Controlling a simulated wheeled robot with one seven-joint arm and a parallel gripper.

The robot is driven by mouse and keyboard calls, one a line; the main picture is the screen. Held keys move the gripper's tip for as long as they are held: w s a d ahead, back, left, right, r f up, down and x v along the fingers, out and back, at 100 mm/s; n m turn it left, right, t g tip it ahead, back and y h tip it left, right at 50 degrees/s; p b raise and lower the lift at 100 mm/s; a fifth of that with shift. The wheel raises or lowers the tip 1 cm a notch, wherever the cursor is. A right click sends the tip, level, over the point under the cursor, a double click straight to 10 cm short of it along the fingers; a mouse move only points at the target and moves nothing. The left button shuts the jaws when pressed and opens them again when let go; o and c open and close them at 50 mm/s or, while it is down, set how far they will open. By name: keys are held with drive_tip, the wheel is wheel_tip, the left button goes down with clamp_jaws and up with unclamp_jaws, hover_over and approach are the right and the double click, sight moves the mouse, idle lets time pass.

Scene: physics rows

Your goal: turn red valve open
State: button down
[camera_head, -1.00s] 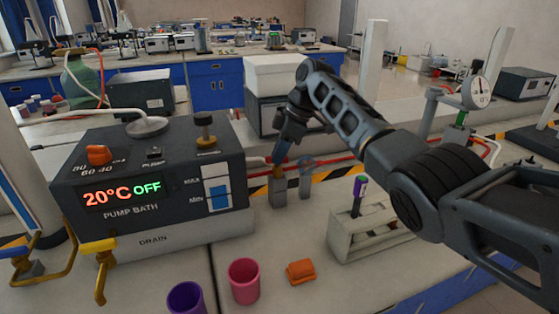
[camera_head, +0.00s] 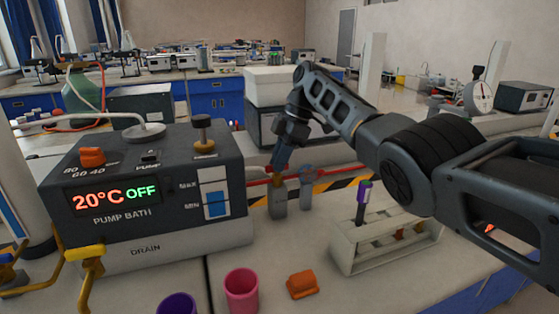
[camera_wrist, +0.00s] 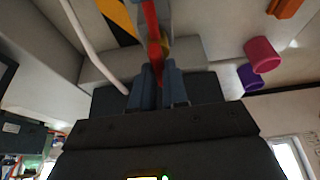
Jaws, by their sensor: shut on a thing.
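The red valve handle shows in the wrist view (camera_wrist: 154,38) as a red bar running between my fingers. My gripper (camera_wrist: 158,72) is shut on it, with one blue-grey finger on each side.
The pump bath (camera_head: 125,225) reads 20°C OFF and stands left of the posts. A tube rack (camera_head: 385,243) stands to the right, under my arm. A pink cup (camera_head: 241,292), a purple cup (camera_head: 177,305) and an orange block (camera_head: 302,284) are in front.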

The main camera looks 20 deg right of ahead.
drive_tip(key=c, duration=1.1)
unclamp_jaws()
drive_tip(key=shift+c, duration=0.2)
drive_tip(key=v, duration=0.7)
drive_tip(key=shift+r, duration=0.35)
drive_tip(key=shift+d, duration=0.15)
